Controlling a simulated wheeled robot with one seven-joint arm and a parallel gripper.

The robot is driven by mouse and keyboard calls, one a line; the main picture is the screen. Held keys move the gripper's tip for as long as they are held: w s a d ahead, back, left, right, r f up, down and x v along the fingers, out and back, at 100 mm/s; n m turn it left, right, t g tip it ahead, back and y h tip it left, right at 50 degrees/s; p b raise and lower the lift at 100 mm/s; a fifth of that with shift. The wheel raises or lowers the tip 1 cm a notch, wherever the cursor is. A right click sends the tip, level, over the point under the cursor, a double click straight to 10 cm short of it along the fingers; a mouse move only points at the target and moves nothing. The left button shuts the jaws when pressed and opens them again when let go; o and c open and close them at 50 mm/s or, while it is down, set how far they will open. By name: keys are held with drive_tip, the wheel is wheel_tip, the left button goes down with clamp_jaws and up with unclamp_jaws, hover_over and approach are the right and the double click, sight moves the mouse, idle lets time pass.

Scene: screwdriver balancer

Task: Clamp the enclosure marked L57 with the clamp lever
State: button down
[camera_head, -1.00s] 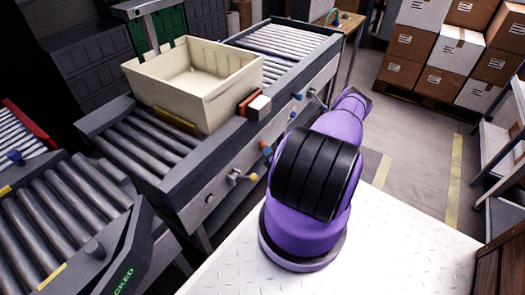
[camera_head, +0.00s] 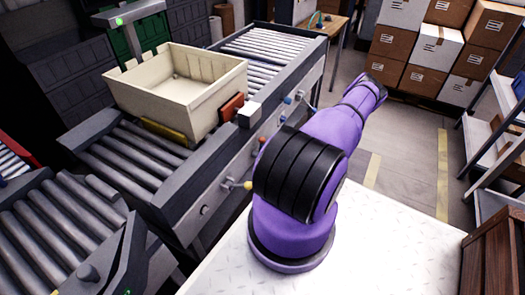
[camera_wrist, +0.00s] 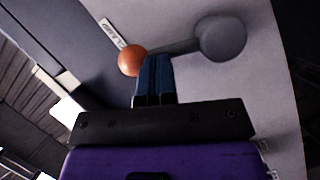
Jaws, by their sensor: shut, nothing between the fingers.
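A cream, open-topped bin (camera_head: 190,105) sits on the roller conveyor in the head view. I can read no L57 mark on it. In the wrist view, a lever with an orange ball knob (camera_wrist: 131,60) reaches left from a round grey pivot (camera_wrist: 220,38) on a pale panel. My gripper (camera_wrist: 153,62) is shut and empty. Its dark blue fingertips lie over the lever's shaft in the picture, just right of the knob; I cannot tell whether they touch. An orange knob (camera_head: 262,143) also shows on the conveyor's side in the head view, where my arm hides the gripper.
A small label (camera_wrist: 112,33) beside the knob is too blurred to read. A yellow knob (camera_head: 249,185) and a blue knob (camera_head: 287,99) are on the conveyor's side. A red block (camera_head: 232,107) and a white block (camera_head: 249,115) stand by the bin. Stacked boxes (camera_head: 435,50) are at the back right.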

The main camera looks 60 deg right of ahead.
drive_tip(key=shift+w+d+m, duration=0.1)
drive_tip(key=shift+d+m, duration=0.2)
drive_tip(key=shift+d, duration=0.35)
idle(0.4)
